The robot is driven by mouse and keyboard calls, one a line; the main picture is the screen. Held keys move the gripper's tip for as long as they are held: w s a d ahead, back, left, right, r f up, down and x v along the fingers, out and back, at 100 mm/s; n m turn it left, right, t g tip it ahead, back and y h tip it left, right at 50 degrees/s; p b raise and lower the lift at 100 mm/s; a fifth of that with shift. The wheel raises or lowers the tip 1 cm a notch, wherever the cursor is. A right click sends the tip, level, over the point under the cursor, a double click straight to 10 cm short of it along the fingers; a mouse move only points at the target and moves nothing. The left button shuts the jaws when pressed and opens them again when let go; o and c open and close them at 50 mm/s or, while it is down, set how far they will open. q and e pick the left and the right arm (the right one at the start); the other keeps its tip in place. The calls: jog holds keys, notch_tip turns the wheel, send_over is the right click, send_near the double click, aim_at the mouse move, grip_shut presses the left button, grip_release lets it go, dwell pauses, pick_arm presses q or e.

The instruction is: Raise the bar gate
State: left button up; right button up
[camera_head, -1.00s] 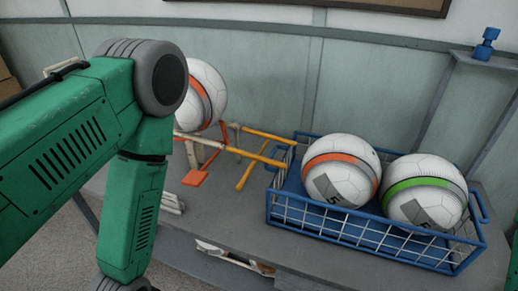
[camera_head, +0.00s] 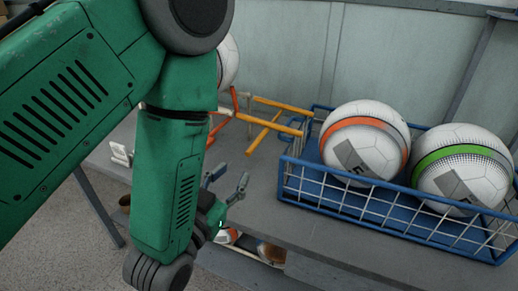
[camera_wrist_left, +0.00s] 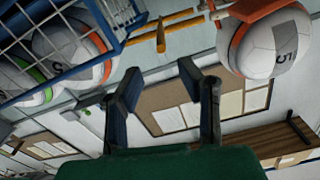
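The gate structure shows as orange and yellow bars (camera_head: 268,124) left of the blue basket, partly hidden behind my left arm. Which bar is the gate is hard to tell. In the left wrist view a yellow bar (camera_wrist_left: 160,36) and an orange piece (camera_wrist_left: 262,8) show near the top. My left gripper (camera_head: 228,180) is open and empty, in front of and below the bars, apart from them. Its two spread fingers also show in the left wrist view (camera_wrist_left: 162,95), with nothing between them. My right gripper is not in view.
A blue wire basket (camera_head: 385,212) holds an orange-striped ball (camera_head: 365,140) and a green-striped ball (camera_head: 465,165) on the grey table (camera_head: 255,200). Another ball (camera_head: 228,62) is mostly hidden behind my arm; it shows better in the left wrist view (camera_wrist_left: 270,45).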

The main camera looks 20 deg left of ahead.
pick_arm(q)
jog(key=b, duration=0.7)
send_near(258, 138)
jog(key=w+f, duration=0.1)
jog(key=w, duration=0.9)
jog(key=shift+d+r, duration=0.1)
jog(key=shift+d, duration=0.3)
grip_shut()
